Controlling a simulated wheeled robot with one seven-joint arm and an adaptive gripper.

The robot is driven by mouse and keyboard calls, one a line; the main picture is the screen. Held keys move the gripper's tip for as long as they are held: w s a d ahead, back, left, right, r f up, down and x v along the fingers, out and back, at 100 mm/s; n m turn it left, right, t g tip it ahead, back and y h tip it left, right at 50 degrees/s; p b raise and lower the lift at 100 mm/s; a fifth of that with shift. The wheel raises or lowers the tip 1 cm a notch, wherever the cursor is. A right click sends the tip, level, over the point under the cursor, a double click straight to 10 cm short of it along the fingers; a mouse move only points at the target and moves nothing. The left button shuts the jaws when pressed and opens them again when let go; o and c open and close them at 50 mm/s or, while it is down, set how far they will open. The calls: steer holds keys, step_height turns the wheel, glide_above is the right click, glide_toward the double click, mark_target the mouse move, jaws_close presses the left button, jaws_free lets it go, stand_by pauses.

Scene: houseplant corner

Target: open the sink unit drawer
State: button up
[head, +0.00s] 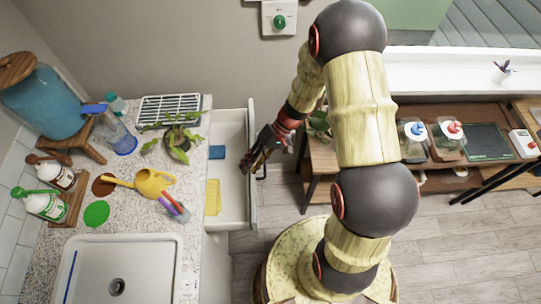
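The sink unit drawer (232,212) is pulled out from under the counter, with its white inside in view. A blue item (217,152) and a yellow item (212,197) lie in it. Its front panel, with a dark handle (258,200), is on the right side. My gripper (256,164) is at the drawer front, around the handle's far part, with its fingers pointing down and left. The gripper covers part of the front, and whether its fingers are closed on the handle cannot be told.
The speckled counter (135,222) holds a sink (118,265), a yellow watering can (152,182), a potted plant (178,145), bottles and a rack. A low wooden bench (465,165) with jars stands at the right. Open floor (460,240) lies at the lower right.

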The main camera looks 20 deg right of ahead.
steer(key=w+d+f+m+t+h, duration=0.1)
steer(key=w+d+f+m+h, duration=0.15)
steer(key=d, duration=0.25)
steer(key=w+d+f+m+t+h, duration=0.1)
steer(key=w+d+f+h, duration=0.15)
steer(key=d+h, duration=0.2)
step_height(320, 180, down, 7)
steer(key=b, duration=0.1)
steer(key=shift+s+a+f+y+b, duration=0.15)
steer(key=shift+s+f+y+b, duration=0.05)
steer(key=shift+s+y+b, duration=0.1)
